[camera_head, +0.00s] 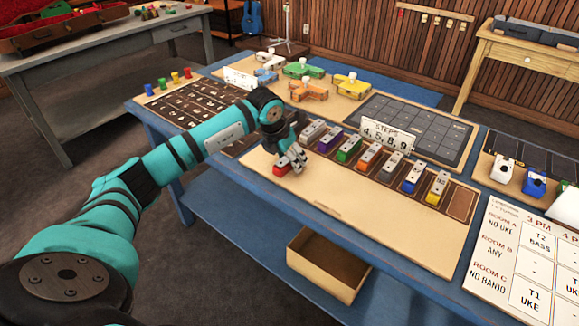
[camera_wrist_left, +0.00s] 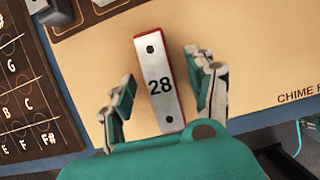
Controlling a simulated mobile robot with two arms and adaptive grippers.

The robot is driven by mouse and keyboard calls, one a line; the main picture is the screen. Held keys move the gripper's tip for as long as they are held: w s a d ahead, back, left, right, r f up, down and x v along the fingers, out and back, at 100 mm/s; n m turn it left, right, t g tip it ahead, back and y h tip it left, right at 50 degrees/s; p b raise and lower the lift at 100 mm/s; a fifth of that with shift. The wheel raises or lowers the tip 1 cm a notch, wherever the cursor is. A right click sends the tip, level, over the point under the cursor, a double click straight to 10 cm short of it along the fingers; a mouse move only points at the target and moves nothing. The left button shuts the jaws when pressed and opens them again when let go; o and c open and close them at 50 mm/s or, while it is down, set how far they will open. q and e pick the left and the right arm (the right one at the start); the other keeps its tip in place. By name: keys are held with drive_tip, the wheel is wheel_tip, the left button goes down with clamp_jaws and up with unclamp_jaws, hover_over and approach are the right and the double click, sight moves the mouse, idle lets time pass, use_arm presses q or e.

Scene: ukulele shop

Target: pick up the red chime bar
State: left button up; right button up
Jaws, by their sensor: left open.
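The red chime bar (camera_head: 283,169) lies on the tan mat (camera_head: 345,210), at the left end of the mat's bare front part. In the wrist view my left gripper (camera_wrist_left: 160,95) is open, with one finger on each side of the bar and a visible gap on both sides. My right gripper is not in view.
Several other chime bars, such as the purple one (camera_head: 327,142) and the yellow one (camera_head: 437,188), stand in a brown rack behind the mat. A sign (camera_head: 387,133) stands behind them. An open cardboard box (camera_head: 328,266) sits below the table.

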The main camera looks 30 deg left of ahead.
use_arm(q)
drive_tip(key=shift+r, duration=0.1)
idle(0.3)
clamp_jaws()
idle(0.4)
